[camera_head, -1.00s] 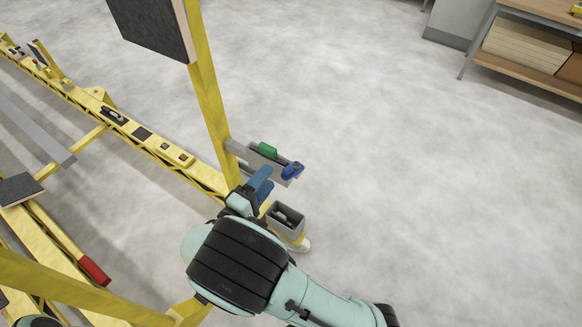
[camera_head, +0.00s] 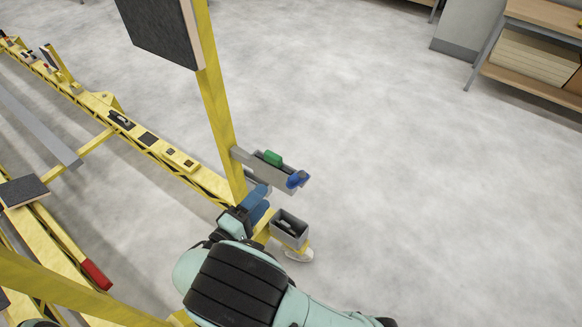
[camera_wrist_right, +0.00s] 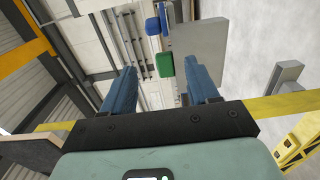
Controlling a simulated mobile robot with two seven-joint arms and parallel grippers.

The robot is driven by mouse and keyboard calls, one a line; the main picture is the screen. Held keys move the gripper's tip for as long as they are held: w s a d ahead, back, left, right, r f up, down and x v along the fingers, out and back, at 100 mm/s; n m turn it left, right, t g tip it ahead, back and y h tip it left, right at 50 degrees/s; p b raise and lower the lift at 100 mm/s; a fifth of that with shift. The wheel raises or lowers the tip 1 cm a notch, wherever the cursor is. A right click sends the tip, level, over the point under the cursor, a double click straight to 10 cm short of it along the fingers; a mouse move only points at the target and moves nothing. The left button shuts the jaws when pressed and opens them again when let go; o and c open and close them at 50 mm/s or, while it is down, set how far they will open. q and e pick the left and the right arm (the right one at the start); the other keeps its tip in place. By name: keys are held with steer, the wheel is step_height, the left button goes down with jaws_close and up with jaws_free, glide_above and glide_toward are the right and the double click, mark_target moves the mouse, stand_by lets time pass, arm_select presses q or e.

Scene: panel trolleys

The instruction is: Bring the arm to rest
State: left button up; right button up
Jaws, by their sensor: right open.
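My right gripper (camera_head: 256,197) is beside the yellow post of the trolley, just below a small grey holder (camera_head: 262,171) fixed to that post. In the right wrist view my right gripper (camera_wrist_right: 161,92) has its two blue fingers spread wide with nothing between them. My right forearm covers the bottom middle of the head view. My left gripper is not seen in these frames.
The holder carries a green block (camera_head: 272,158) and a blue block (camera_head: 298,179). A grey open box (camera_head: 289,229) sits close right of my gripper. The yellow trolley frame (camera_head: 160,160) fills the left. Shelving (camera_head: 530,55) stands far right. The floor between is clear.

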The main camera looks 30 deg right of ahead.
steer(key=s+d+f+g+y, duration=0.2)
steer(key=s+f+g+y, duration=0.25)
steer(key=s+f, duration=0.6)
steer(key=s+d+f+g+y, duration=0.35)
steer(key=s+f+g, duration=0.2)
steer(key=f, duration=0.95)
steer(key=s+a+f+m+t+y, duration=0.2)
steer(key=s+a+f+m+y, duration=0.2)
steer(key=a+f+m+y, duration=0.4)
step_height(320, 180, down, 4)
steer(key=a+y, duration=0.1)
steer(key=y, duration=0.3)
steer(key=shift+r+t, duration=0.1)
steer(key=shift+t, duration=0.2)
